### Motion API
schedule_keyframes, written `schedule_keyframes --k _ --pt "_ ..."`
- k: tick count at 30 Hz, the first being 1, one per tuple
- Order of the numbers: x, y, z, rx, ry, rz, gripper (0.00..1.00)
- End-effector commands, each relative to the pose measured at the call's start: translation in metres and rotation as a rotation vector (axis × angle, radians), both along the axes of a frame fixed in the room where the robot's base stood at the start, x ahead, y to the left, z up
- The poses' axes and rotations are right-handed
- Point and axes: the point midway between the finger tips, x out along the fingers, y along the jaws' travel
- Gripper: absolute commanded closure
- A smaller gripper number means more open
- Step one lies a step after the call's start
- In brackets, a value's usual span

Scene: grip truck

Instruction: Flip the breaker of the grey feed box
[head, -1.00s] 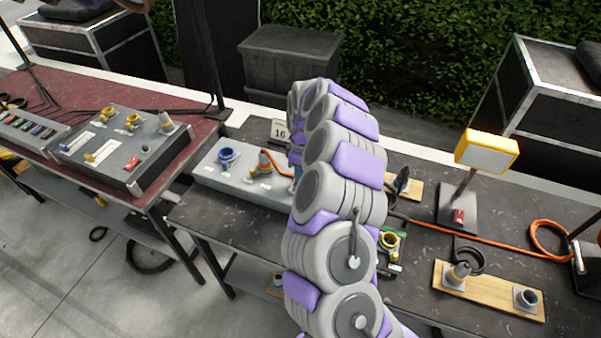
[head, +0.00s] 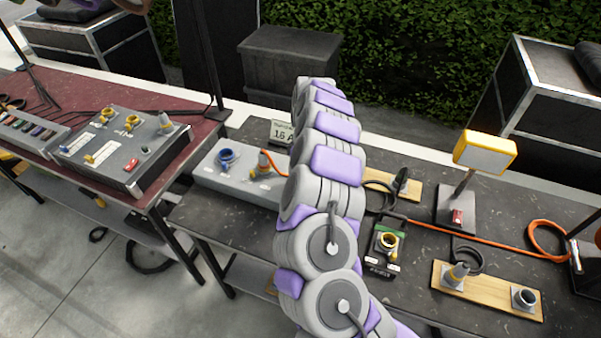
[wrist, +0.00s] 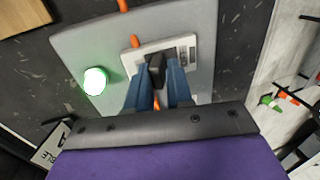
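The grey feed box (head: 206,174) stands on the dark table, with a blue socket (head: 227,157) and a plug with an orange cable. My arm hides its right part in the head view. In the wrist view the box (wrist: 87,45) fills the middle, with a green lamp (wrist: 95,81) lit. A pale breaker plate (wrist: 133,59) carries a black breaker lever (wrist: 156,70). My gripper (wrist: 160,76) has its two blue fingers close on both sides of the lever, with only a narrow gap between them. The gripper is hidden behind my arm in the head view.
A sign (head: 281,132) stands behind the box. A larger grey panel (head: 118,150) is on the red table at left. At right are a green-trimmed socket unit (head: 386,245), a yellow-framed lamp (head: 485,152), a wooden board (head: 486,291) with connectors, and an orange cable across the table.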

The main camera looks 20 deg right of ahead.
Motion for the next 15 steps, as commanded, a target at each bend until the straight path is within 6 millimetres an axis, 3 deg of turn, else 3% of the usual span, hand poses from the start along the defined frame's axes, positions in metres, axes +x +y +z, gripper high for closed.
schedule_keyframes --k 5,15 --pt "-0.0006 0.0002 0.0002 0.000 0.000 0.000 0.62" --pt "0.0004 -0.0008 0.0052 0.000 0.000 0.000 0.62"
